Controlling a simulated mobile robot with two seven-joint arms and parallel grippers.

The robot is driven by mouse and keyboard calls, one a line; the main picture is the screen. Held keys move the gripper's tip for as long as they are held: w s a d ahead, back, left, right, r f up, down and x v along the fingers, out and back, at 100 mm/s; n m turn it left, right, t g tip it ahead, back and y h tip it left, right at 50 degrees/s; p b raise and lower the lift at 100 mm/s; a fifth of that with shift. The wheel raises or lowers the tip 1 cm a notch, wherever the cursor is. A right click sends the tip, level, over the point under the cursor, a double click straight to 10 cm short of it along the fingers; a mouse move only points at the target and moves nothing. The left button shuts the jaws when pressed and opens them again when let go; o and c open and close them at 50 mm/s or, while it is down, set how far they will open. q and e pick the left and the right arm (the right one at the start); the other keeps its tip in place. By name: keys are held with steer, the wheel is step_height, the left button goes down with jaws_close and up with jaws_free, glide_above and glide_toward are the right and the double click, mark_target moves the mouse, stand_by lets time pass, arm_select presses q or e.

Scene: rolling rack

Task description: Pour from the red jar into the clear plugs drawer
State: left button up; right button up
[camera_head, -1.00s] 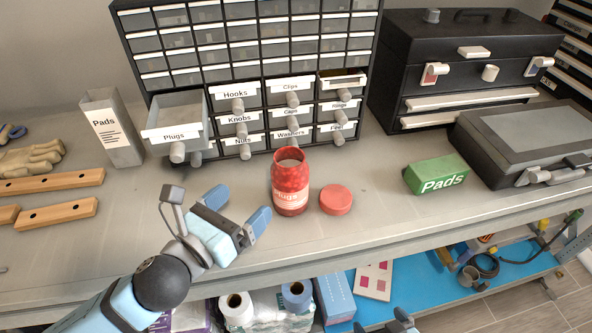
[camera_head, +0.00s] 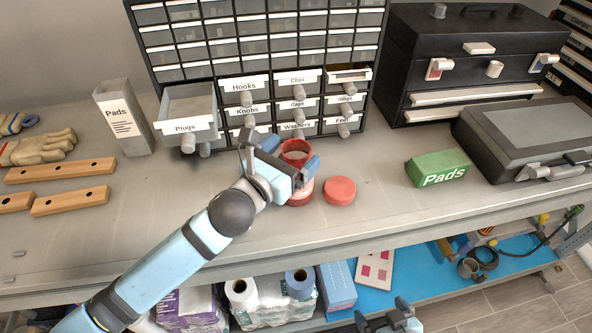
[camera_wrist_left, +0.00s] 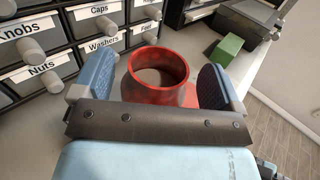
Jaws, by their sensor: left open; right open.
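The red jar (camera_head: 297,152) stands upright and open on the bench in front of the drawer cabinet. It also shows in the left wrist view (camera_wrist_left: 158,72), with its open mouth facing up. My left gripper (camera_head: 291,158) is open around the jar, a finger on each side. In the left wrist view my left gripper's fingers (camera_wrist_left: 160,88) flank the jar, with a gap at the left. The Plugs drawer (camera_head: 186,126) is pulled out to the left of the jar and looks empty. My right gripper (camera_head: 388,318) is at the bottom edge, open, below the bench.
The red lid (camera_head: 340,190) lies right of the jar. A green Pads box (camera_head: 438,167) and a dark case (camera_head: 520,140) are further right. Wooden bars (camera_head: 60,172) lie at the left.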

arm_select(q)
steer(key=shift+x, duration=0.95)
steer(key=shift+a, duration=0.1)
steer(key=shift+c, duration=0.4)
steer(key=c, duration=1.5)
steer(key=shift+r, duration=0.15)
step_height(320, 180, up, 20)
steer(key=shift+f, duration=0.15)
